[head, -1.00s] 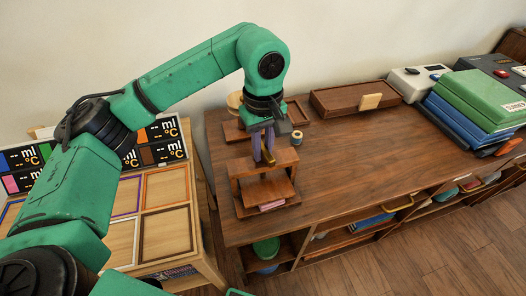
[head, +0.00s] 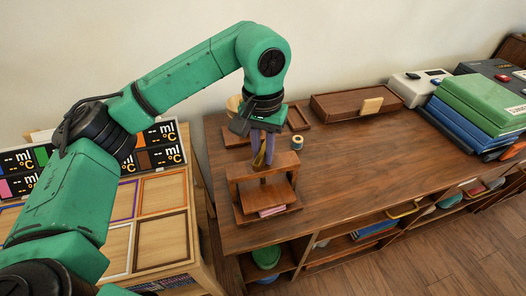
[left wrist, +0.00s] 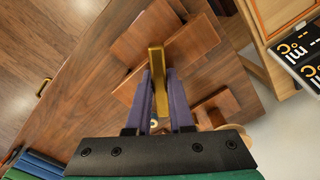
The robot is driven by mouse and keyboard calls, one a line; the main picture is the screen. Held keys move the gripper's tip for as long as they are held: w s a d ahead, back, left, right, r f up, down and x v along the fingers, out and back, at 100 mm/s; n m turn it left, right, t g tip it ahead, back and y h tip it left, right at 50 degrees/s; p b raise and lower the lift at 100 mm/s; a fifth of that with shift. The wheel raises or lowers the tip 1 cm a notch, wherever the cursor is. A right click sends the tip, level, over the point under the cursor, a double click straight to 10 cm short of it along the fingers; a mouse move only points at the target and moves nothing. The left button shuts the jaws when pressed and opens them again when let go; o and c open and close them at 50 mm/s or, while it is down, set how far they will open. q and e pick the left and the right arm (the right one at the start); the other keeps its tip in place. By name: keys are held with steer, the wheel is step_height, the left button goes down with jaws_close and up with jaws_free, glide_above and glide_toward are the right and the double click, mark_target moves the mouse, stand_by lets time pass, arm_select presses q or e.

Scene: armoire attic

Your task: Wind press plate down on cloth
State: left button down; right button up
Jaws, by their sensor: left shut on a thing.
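A small wooden press (head: 243,170) stands near the left end of the brown cabinet top. Its press plate (head: 262,196) shows below the top beam. A pink folded cloth (head: 272,211) lies low in the press, at its front edge; I cannot tell whether the plate touches it. My left gripper (head: 264,158) is above the beam, shut on a brass handle (head: 258,160). In the left wrist view its purple fingers (left wrist: 158,80) lie on both sides of the brass handle (left wrist: 157,66). The cloth is hidden in that view. My right gripper is not in view.
A thread spool (head: 298,142) stands just right of the press. A shallow wooden tray (head: 330,107) lies behind it. Stacked green and blue cases (head: 470,105) fill the right end. A framed table (head: 160,235) stands at left. The middle of the cabinet top is clear.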

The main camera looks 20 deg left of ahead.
mark_target(263, 149)
arm_select(q)
steer(key=shift+w+r+m, duration=0.1)
steer(key=shift+r+m, duration=0.1)
steer(key=shift+m, duration=0.3)
steer(key=c, duration=0.8)
jaws_free()
steer(key=shift+c, duration=0.2)
steer(key=shift+o, duration=0.2)
steer(key=shift+f, duration=0.1)
step_height(263, 149, up, 15)
steer(key=p, duration=0.3)
steer(key=shift+f, duration=0.2)
